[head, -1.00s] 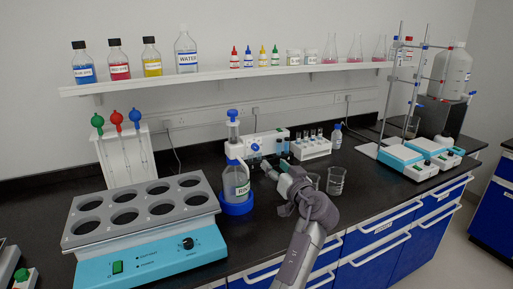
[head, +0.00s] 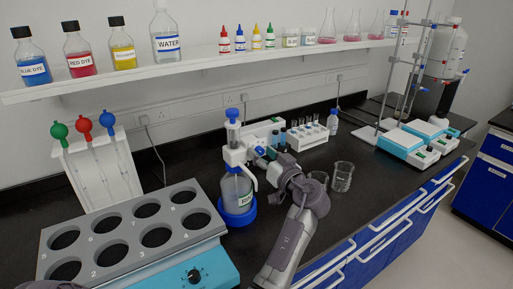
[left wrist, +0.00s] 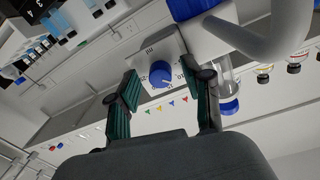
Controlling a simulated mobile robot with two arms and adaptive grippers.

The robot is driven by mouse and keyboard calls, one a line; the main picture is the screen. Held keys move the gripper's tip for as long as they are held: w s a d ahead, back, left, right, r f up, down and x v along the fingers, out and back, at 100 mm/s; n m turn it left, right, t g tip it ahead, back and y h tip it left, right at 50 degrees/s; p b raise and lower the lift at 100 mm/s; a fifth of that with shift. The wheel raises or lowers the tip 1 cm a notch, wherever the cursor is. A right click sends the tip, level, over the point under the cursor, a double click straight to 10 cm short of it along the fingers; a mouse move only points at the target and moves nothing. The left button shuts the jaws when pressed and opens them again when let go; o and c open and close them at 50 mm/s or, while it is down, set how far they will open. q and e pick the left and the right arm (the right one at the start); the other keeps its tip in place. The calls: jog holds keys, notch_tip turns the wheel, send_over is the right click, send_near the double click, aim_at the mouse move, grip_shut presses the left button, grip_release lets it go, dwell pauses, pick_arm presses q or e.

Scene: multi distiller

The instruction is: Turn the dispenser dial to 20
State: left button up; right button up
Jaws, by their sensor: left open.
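The dispenser is a clear bottle (head: 237,188) in a blue base, with a white pump head (head: 234,153) and a blue top. Its blue round dial (head: 260,151) faces my left gripper (head: 271,155). In the left wrist view, the blue dial (left wrist: 162,75) sits on a pale plate with small printed numbers around it. I cannot tell surely which number it points to. My left gripper (left wrist: 163,94) is open, with one finger on each side of the dial and visible gaps between them.
A grey multi-hole block (head: 135,235) on a blue device is at the front left. A test tube rack (head: 307,140) stands behind. A shelf (head: 200,66) with bottles runs above the bench.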

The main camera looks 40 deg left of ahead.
pick_arm(q)
jog(key=shift+d+r, duration=0.1)
jog(key=shift+d, duration=0.05)
jog(key=shift+c, duration=0.7)
grip_shut()
pick_arm(e)
jog(key=shift+d, duration=0.4)
